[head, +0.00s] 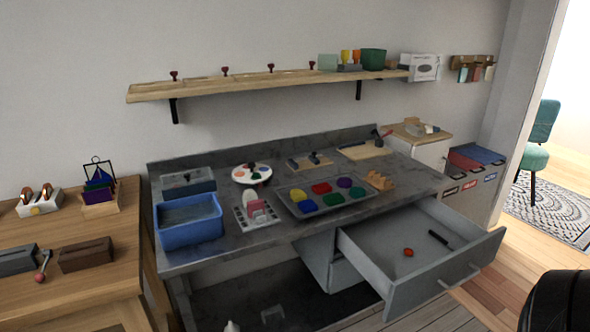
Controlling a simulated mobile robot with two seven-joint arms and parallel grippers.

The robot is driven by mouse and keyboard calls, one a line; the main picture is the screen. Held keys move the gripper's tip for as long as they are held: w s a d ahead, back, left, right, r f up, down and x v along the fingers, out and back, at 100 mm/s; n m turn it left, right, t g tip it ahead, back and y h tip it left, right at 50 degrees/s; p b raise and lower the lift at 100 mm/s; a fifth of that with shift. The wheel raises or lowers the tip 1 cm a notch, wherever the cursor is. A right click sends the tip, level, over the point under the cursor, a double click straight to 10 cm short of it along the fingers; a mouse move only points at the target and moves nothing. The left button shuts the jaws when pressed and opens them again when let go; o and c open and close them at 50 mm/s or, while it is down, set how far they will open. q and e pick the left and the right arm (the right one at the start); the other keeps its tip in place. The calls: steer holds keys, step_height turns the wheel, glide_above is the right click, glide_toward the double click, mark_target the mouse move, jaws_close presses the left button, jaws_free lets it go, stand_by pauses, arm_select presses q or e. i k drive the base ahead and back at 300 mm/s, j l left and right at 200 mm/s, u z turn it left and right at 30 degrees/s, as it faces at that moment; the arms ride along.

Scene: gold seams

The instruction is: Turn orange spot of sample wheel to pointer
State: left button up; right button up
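The sample wheel (252,174) is a small white disc with several coloured spots. It sits on the grey worktop (348,218), toward the back and left of the middle. An orange or red spot seems to show on its upper part, but the spots are too small to tell apart surely. I cannot make out the pointer clearly. Neither of my grippers shows in the head view.
A blue tub (188,228) and a grey box (188,183) stand left of the wheel. A white rack (256,214) stands in front, a tray of coloured lumps (290,201) to the right. A drawer (425,268) hangs open below. A dark rounded shape fills the bottom right corner.

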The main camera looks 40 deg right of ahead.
mark_target(242, 175)
steer(key=z, duration=1)
steer(key=u, duration=1.3)
steer(key=i+l+u, duration=0.1)
steer(key=l, duration=0.3)
steer(key=i+l+u, duration=0.1)
steer(key=l, duration=0.35)
